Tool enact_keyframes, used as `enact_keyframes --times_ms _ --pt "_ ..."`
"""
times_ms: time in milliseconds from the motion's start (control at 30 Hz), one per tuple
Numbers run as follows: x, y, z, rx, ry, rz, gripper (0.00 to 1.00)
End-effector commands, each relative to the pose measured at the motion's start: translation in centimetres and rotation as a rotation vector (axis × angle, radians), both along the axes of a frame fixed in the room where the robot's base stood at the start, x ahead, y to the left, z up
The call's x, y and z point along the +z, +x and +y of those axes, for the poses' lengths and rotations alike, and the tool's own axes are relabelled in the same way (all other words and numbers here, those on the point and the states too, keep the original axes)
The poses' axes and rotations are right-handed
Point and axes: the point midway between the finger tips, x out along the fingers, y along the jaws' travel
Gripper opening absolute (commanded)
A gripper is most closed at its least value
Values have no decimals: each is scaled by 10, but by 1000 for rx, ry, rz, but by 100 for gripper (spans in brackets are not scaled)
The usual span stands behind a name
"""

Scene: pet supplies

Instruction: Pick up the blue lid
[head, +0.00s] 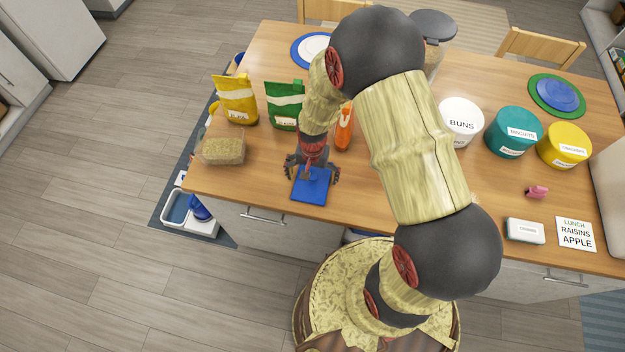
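The blue lid (309,194) is a flat, square blue piece near the front edge of the table, in front of the cabinet drawer. My gripper (312,177) is over the back part of the lid, pointing down. Its fingers are spread wide to the left and right of the lid, with nothing seen held between them. The gripper hides part of the lid's back edge. I cannot tell how far above the lid the fingers are, or whether they touch it.
A clear container of grain (223,148), a yellow bag (237,99) and a green bag (285,104) stand to the left and behind. An orange item (344,128) is close behind the gripper. Canisters, including a teal one (513,132), stand at right on the wooden table (400,245).

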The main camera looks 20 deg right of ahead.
Motion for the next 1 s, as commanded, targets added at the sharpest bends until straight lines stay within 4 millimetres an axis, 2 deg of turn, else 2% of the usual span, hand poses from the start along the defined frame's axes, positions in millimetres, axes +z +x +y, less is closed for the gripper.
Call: enact_keyframes --times_ms 833,1000 --pt "-1 -1 0 0 0 2 51" --pt "-2 -2 0 0 0 4 49"
